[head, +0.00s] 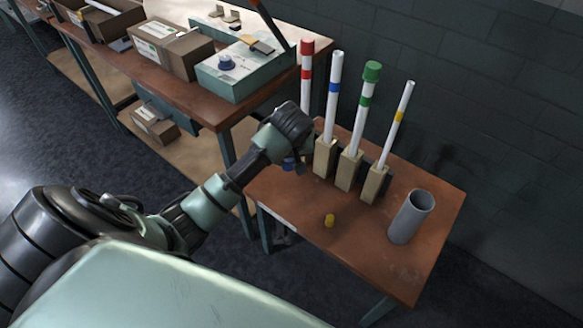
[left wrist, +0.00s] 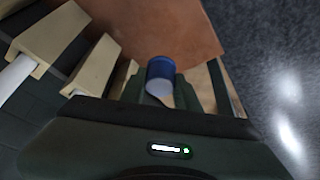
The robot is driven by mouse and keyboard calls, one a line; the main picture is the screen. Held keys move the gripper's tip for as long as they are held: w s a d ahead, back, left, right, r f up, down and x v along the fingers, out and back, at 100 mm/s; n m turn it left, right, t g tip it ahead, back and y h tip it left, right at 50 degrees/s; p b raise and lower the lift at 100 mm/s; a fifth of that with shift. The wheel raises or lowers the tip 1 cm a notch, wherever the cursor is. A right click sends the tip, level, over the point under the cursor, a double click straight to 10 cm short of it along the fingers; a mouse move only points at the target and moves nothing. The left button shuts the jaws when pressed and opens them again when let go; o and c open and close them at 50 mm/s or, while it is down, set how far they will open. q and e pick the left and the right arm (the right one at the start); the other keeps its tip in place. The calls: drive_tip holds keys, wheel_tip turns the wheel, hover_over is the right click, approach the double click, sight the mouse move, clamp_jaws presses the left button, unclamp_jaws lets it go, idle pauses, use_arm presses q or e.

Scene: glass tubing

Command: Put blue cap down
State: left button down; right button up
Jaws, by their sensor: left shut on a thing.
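The blue cap (left wrist: 160,69) is between the fingers of my left gripper (left wrist: 160,84) in the left wrist view, with the brown table top (left wrist: 172,28) behind it. In the head view, a bit of the blue cap (head: 288,163) shows below my left gripper (head: 293,166), which is shut on it near the table's left edge. I cannot tell whether the cap touches the table. The blue-banded tube (head: 333,97) stands uncapped in its wooden holder, right of the gripper. My right gripper is not in view.
Red-banded (head: 306,82), green-capped (head: 366,105) and uncapped yellow-banded (head: 396,128) tubes stand in the same row. A yellow cap (head: 329,220) and a grey cylinder (head: 410,218) stand on the table. The front table area is mostly clear. A bench with boxes (head: 172,47) is behind left.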

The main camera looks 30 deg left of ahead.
use_arm(q)
hover_over(288, 192)
drive_tip(key=s+d, duration=0.1)
wheel_tip(288, 192, down, 10)
drive_tip(key=shift+s+f+b, duration=0.1)
drive_tip(key=shift+b, duration=0.3)
drive_tip(key=shift+f+b, duration=0.3)
drive_tip(key=shift+f, duration=2.25)
drive_tip(key=shift+f, duration=0.15)
drive_tip(key=c, duration=1)
unclamp_jaws()
drive_tip(key=shift+c, duration=0.2)
drive_tip(key=shift+d+r, duration=0.1)
drive_tip(key=shift+r, duration=0.45)
drive_tip(key=p+v, duration=0.1)
drive_tip(key=v, duration=1)
drive_tip(key=shift+s+p, duration=0.15)
drive_tip(key=shift+p, duration=0.25)
